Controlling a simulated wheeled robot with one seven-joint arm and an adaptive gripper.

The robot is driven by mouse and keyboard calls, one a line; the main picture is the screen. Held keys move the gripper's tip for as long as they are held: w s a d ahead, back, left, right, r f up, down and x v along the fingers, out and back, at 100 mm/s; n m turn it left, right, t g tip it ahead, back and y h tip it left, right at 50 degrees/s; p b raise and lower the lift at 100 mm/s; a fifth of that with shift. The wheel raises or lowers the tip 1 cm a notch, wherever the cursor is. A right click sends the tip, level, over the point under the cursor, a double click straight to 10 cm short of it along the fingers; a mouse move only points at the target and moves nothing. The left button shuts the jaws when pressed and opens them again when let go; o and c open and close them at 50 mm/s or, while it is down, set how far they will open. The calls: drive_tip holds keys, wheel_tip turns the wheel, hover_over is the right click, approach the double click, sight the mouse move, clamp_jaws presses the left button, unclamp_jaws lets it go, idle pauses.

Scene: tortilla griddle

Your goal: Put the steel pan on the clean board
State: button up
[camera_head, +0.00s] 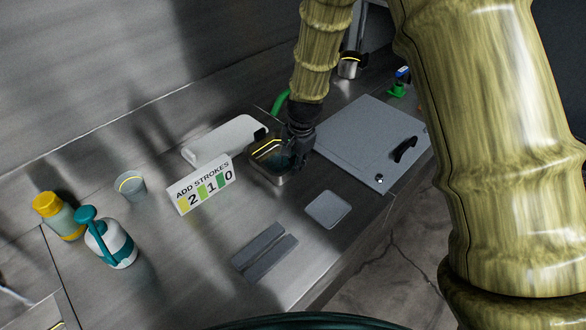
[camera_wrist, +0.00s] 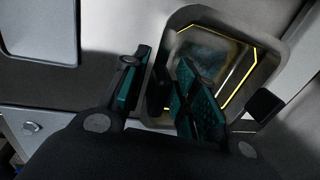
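The steel pan (camera_head: 262,174) is a small, square-cornered metal tray with yellow lines along its inside. It sits on the steel counter and also shows in the wrist view (camera_wrist: 262,76). My gripper (camera_head: 294,152) is low over the pan's right side. In the wrist view my gripper (camera_wrist: 163,88) has its teal-padded fingers apart. One finger is outside the pan's left wall and the other is over its inside, so the wall lies between them. I cannot see contact. A small, plain grey board (camera_head: 328,209) lies bare to the pan's lower right; it appears in the wrist view (camera_wrist: 40,28).
A large grey panel (camera_head: 360,130) with a black handle lies right of the pan. A white board (camera_head: 215,140) is behind it, and a score sign (camera_head: 200,186) stands close left. Dark strips (camera_head: 265,252), a cup (camera_head: 131,186) and bottles (camera_head: 110,243) are farther off.

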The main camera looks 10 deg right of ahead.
wheel_tip(320, 180, up, 8)
drive_tip(key=s+b, duration=0.1)
drive_tip(key=b, duration=0.1)
drive_tip(key=shift+d, duration=0.4)
